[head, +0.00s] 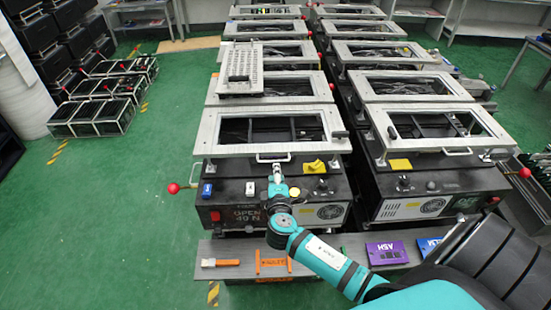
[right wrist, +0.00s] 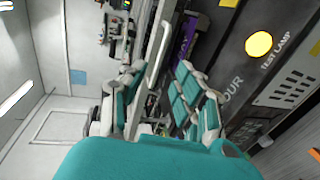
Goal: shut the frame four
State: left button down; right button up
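Frame four is a grey rectangular metal frame (head: 210,133) on top of the front left dark box (head: 236,190); the wrist view shows part of the box's label, "OUR". I cannot tell whether a small gap is left under its front edge. A pale bar handle (head: 272,158) is on that edge, and it also shows in the right wrist view (right wrist: 157,55). My right gripper (head: 277,170) is right at the handle, over the box front. In the wrist view its teal-padded fingers (right wrist: 160,95) are apart, with the handle between or just beyond them. My left gripper is out of view.
A red ball lever (head: 173,188) sticks out on the box's left. A similar framed box (head: 440,185) stands close on the right. An orange-handled tool (head: 220,262) lies on the front ledge.

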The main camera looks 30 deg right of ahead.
aim_at(275, 161)
jog(key=x, duration=0.7)
jog(key=shift+w+d+p, duration=0.15)
jog(key=shift+w+p, duration=0.15)
jog(key=shift+c, duration=0.2)
jog(key=shift+f, duration=0.1)
grip_shut()
